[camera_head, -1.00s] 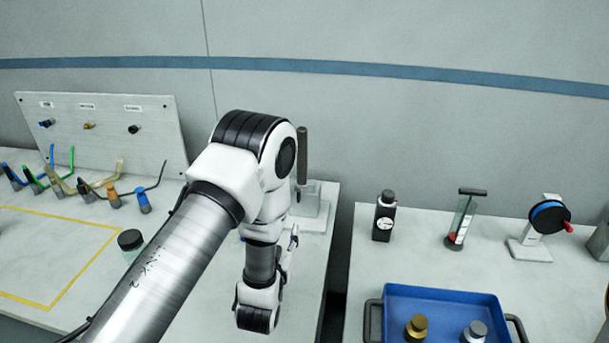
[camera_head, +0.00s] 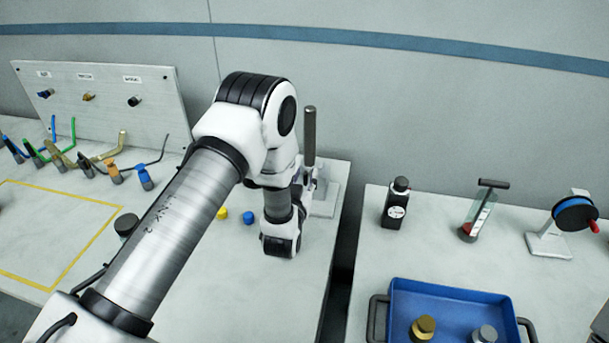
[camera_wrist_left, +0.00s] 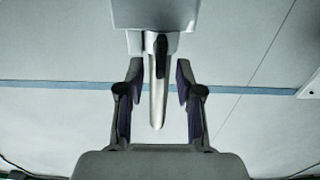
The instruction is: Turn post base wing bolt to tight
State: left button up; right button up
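The post (camera_head: 309,135) is a dark grey upright rod on a pale base block (camera_head: 326,198) at the back right of the left bench. My left wrist is low in front of the base and hides part of it. In the left wrist view, a pale block fills the top, and a silver tapered piece (camera_wrist_left: 157,100) with a dark part, seemingly the wing bolt, points down from it. My left gripper (camera_wrist_left: 158,68) is open, with a finger on each side of this piece and visible gaps. My right gripper is not in view.
A blue tray (camera_head: 450,288) with knobs sits on the right bench; a black bottle (camera_head: 396,205) stands behind it. Small yellow (camera_head: 222,213) and blue (camera_head: 248,217) pieces lie left of my wrist. Hooked tools and a label board (camera_head: 105,105) are at the left.

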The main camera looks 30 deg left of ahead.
pick_arm(q)
jog(key=shift+s, duration=0.1)
jog(key=shift+c, duration=1)
grip_shut()
